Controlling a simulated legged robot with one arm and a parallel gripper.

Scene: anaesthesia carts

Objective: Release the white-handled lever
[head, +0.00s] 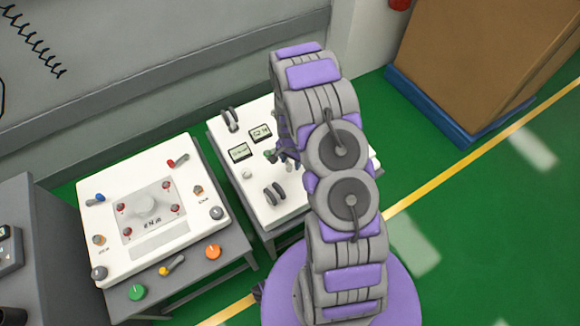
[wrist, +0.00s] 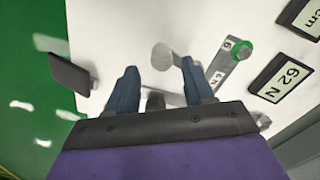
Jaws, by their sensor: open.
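My gripper (wrist: 158,72) is open in the wrist view, with its two blue fingers spread above a white panel (wrist: 110,30). A pale round knob (wrist: 162,53) shows between the fingertips. It looks like the end of the white-handled lever, but its shaft is mostly hidden by my gripper. I cannot tell whether the fingers touch it. In the head view my gripper (head: 287,157) is small and partly hidden by my arm over the right-hand cart's white top (head: 230,135).
A green knob (wrist: 240,48) on a marked grey plate and a display reading 62 N (wrist: 278,79) lie right of my gripper. A dark block (wrist: 70,74) lies left. Another cart (head: 145,260) stands left, and a large brown box (head: 480,60) at back right.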

